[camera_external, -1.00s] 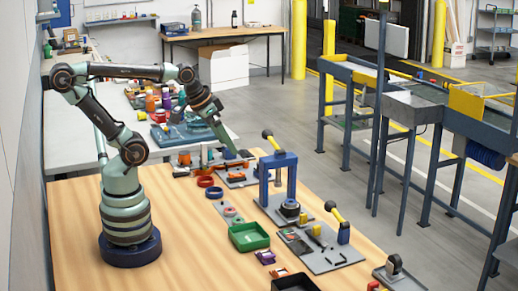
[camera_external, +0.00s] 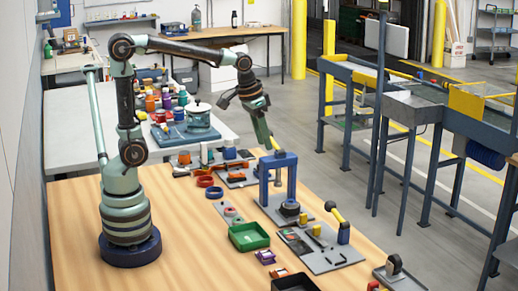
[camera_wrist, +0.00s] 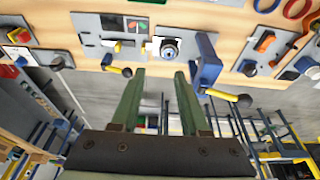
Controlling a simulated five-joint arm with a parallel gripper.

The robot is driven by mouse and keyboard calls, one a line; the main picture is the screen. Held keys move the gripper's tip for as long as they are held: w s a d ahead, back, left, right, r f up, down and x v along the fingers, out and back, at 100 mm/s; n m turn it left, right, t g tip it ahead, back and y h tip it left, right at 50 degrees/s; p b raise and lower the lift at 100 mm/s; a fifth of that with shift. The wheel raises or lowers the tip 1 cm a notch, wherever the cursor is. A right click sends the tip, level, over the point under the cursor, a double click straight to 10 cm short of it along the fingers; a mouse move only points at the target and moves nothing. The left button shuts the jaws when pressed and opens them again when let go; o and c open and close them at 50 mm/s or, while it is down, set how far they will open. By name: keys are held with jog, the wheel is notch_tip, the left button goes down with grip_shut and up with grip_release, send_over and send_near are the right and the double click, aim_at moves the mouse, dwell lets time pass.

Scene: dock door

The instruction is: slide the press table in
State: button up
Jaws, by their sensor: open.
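The blue press (camera_external: 278,175) stands on a grey base plate (camera_external: 270,205) near the right edge of the wooden table. Its yellow lever with a black knob (camera_wrist: 230,97) is partly hidden behind my gripper in the external view. The press table appears to be the pale slide with a dark round piece (camera_wrist: 169,49), beside the blue frame in the wrist view; the round piece also shows low at the press in the external view (camera_external: 290,209). My gripper (camera_wrist: 160,75) is open and empty, above the press top in the external view (camera_external: 271,146).
A grey plate with another yellow-handled fixture (camera_external: 338,224) stands nearer the camera. A green tray (camera_external: 249,237) and rings (camera_external: 206,182) lie on the wooden tabletop (camera_external: 190,240) left of the press. The tabletop near my base is clear. A blue conveyor frame (camera_external: 440,120) stands beyond the aisle.

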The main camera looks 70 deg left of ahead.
jog(key=w+d+f+g, duration=0.1)
jog(key=w+d+f, duration=0.25)
jog(key=w, duration=0.25)
jog(key=g, duration=0.2)
send_over(304, 214)
notch_tip(304, 214, down, 7)
notch_tip(304, 214, down, 13)
jog(key=shift+s+r, duration=0.1)
jog(key=shift+r, duration=0.05)
grip_shut()
jog(key=shift+r, duration=0.1)
dwell(1.0)
